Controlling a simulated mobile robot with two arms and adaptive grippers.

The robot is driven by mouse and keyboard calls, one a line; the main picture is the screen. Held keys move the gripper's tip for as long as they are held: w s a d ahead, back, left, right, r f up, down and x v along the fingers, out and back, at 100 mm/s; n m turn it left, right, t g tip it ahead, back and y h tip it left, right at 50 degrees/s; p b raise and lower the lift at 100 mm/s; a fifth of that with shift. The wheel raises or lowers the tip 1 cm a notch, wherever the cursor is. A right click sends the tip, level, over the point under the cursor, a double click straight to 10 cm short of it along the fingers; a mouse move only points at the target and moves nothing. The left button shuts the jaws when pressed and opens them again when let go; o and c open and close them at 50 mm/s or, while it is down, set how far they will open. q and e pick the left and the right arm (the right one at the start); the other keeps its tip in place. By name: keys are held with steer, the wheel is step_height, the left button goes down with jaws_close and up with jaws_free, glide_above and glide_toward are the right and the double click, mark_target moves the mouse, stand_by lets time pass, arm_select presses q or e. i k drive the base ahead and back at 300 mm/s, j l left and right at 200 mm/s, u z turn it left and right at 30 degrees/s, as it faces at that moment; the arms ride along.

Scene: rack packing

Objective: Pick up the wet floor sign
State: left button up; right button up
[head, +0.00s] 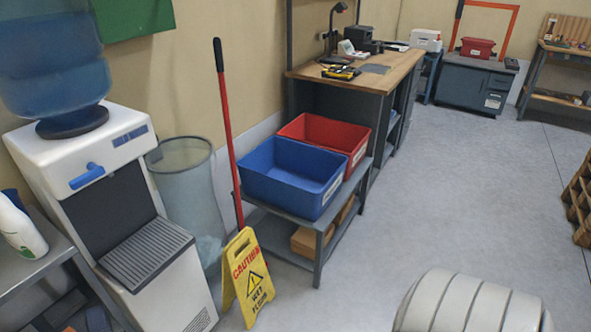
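The wet floor sign (250,278) is a yellow folding board with red "CAUTION" lettering and a black warning triangle. It stands upright on the grey floor in the lower middle of the head view, between the water cooler and the low grey cart. A red-handled pole (226,130) rises just behind it. Neither of my grippers shows in the head view. A white ribbed part at the bottom right appears to be mine.
A water cooler (105,170) and wire bin (183,185) stand left of the sign. A grey cart (318,238) holds a blue bin (291,177) and red bin (327,138). A workbench (395,75) is behind. A wooden pallet (580,205) is at right; the central floor is clear.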

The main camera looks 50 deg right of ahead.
mark_target(245, 275)
steer(key=z, duration=1.1)
steer(key=i+l+u, duration=0.15)
steer(key=i, duration=0.25)
steer(key=l, duration=0.1)
